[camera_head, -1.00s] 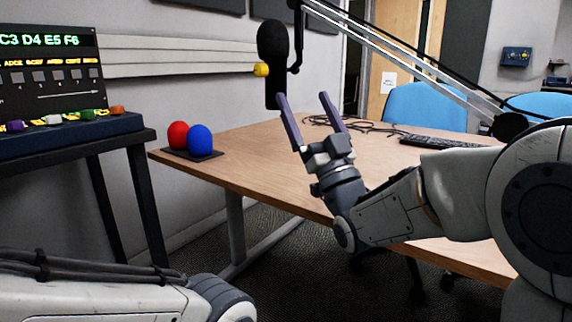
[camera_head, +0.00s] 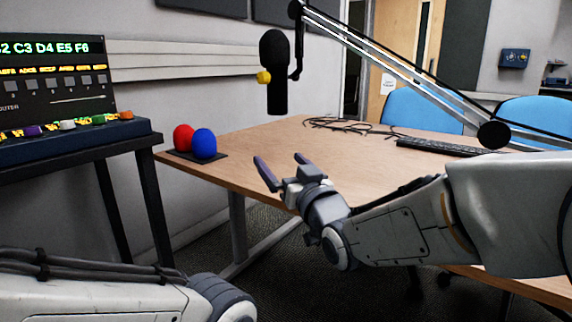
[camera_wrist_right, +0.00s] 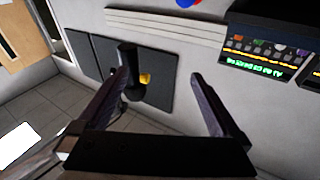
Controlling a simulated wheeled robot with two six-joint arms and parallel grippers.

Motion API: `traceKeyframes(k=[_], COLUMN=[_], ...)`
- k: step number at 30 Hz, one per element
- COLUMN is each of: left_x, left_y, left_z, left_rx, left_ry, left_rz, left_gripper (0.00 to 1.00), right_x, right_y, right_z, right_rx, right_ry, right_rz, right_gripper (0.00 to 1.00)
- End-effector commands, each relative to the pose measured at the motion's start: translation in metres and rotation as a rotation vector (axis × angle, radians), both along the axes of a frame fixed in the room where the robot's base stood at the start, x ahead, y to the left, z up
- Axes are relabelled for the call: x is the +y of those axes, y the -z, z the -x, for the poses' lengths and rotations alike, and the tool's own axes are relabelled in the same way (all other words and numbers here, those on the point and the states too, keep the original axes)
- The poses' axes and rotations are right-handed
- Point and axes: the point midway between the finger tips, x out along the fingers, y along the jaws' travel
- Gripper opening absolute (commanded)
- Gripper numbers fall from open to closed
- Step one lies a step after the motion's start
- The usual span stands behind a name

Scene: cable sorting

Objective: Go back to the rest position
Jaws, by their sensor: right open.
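My right gripper (camera_head: 283,172) is open and empty in the head view, in front of the wooden table's near edge. Its two fingers point up and to the left. In the right wrist view the fingers of this gripper (camera_wrist_right: 160,85) are spread wide with nothing between them but the wall behind. My left arm shows at the lower left of the head view, but its gripper is out of the picture.
The table (camera_head: 330,165) holds a red ball (camera_head: 183,137), a blue ball (camera_head: 203,143), cables (camera_head: 350,125) and a keyboard (camera_head: 437,146). A black microphone (camera_head: 276,75) hangs on a boom arm above. A console (camera_head: 55,85) stands left. Blue chairs (camera_head: 420,108) are behind.

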Motion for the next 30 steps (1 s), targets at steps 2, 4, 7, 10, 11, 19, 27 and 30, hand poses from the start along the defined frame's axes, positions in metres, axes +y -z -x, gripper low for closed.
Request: traceKeyframes(k=[2,4,7,10,11,19,27,30], left_x=[0.0,0.0,0.0,0.0,0.0,0.0,0.0,0.0], left_y=[-0.009,-0.015,-0.024,-0.032,-0.034,-0.05,-0.097,-0.124], left_z=[0.0,0.0,0.0,0.0,0.0,0.0,0.0,0.0], left_rx=[0.0,0.0,0.0,0.0,0.0,0.0,0.0,-0.001], left_ry=[0.0,0.0,0.0,0.0,0.0,0.0,0.0,0.0], left_rz=[0.0,0.0,0.0,0.0,0.0,0.0,0.0,0.001], left_gripper=[0.5,0.5,0.5,0.5,0.5,0.5,0.5,0.5], right_x=[0.011,0.017,0.019,0.015,0.013,-0.027,-0.055,-0.055], right_y=[0.022,0.051,0.096,0.134,0.145,0.195,0.158,0.131], right_z=[0.012,0.028,0.063,0.11,0.125,0.261,0.323,0.322], right_rx=[0.136,0.285,0.506,0.72,0.784,1.244,1.44,1.44], right_ry=[-0.013,-0.026,-0.051,-0.086,-0.097,-0.206,-0.259,-0.258], right_rz=[0.066,0.139,0.258,0.382,0.421,0.73,0.873,0.872], right_gripper=[1.0,1.0,1.0,1.0,1.0,1.0,1.0,1.0])
